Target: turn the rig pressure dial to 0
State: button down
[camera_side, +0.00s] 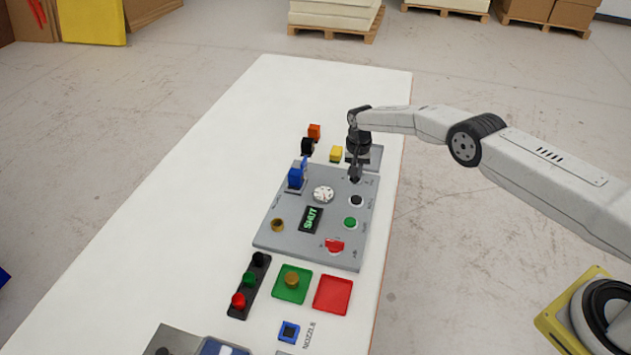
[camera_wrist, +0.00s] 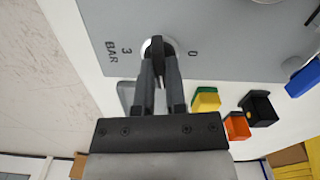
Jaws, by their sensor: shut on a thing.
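The pressure dial (camera_wrist: 148,46) is a small dark knob on a white round base at the edge of the grey rig panel (camera_wrist: 215,35). In the wrist view "3 BAR" is printed on its left and "0" on its right. My gripper (camera_wrist: 158,52) is shut on the knob, with its fingers on either side. The fingers cover much of the knob, and I cannot tell exactly where it points. In the side view my gripper (camera_side: 355,177) reaches down to the panel's far right corner and hides most of the dial.
The panel also carries a white round dial (camera_side: 323,194), a "SHUT" display (camera_side: 311,219), a green button (camera_side: 350,223), a red switch (camera_side: 334,246) and a blue part (camera_side: 296,178). Yellow (camera_side: 336,154), black (camera_side: 307,146) and orange (camera_side: 314,131) blocks stand just beyond. The table's left side is clear.

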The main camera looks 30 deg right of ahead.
jog(key=n, duration=0.4)
jog(key=shift+n, duration=0.3)
jog(key=n, duration=0.3)
jog(key=shift+n, duration=0.4)
jog(key=n, duration=0.3)
jog(key=shift+n, duration=2.3)
jog(key=c, duration=0.7)
grip_release()
jog(key=shift+r, duration=0.2)
